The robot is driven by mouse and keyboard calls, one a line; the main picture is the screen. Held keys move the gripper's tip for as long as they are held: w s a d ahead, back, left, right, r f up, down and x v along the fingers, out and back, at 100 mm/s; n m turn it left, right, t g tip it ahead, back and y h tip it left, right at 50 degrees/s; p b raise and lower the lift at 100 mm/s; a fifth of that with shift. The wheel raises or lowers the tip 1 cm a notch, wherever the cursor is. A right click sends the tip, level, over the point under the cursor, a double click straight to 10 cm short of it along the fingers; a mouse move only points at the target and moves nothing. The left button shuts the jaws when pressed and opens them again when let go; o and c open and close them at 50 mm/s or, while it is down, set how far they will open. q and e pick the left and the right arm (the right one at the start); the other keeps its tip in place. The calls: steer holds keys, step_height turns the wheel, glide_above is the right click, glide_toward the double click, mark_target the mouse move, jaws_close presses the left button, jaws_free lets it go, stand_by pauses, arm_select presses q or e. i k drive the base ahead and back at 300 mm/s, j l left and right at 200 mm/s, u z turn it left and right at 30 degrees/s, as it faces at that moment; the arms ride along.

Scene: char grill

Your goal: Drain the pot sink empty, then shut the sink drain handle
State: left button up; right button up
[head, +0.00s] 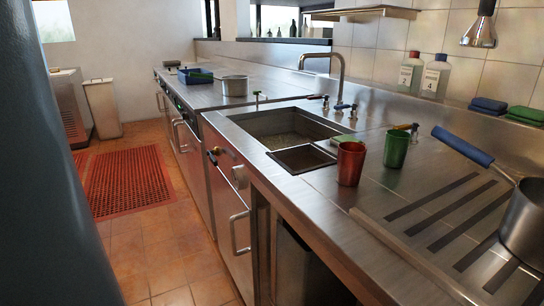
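The pot sink (325,128) is a steel basin set in the counter. Its floor looks dull and speckled, and I cannot tell how much water is in it. A smaller square compartment (303,158) sits at its near side. A dark-tipped lever (213,155) sticks out of the counter front below the sink; it may be the drain handle, but its position is unclear. The tap (340,68) arches behind the sink with blue-marked knobs (342,106). Neither of my grippers is in view.
A red cup (349,163) and a green cup (396,148) stand right of the sink. A pot (525,225) with a blue handle rests on the ribbed drainboard (400,222). A bar door handle (238,232) juts from the front. The tiled floor and red mat (127,180) are clear.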

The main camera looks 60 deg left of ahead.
mark_target(210, 153)
steer(key=u, duration=2.2)
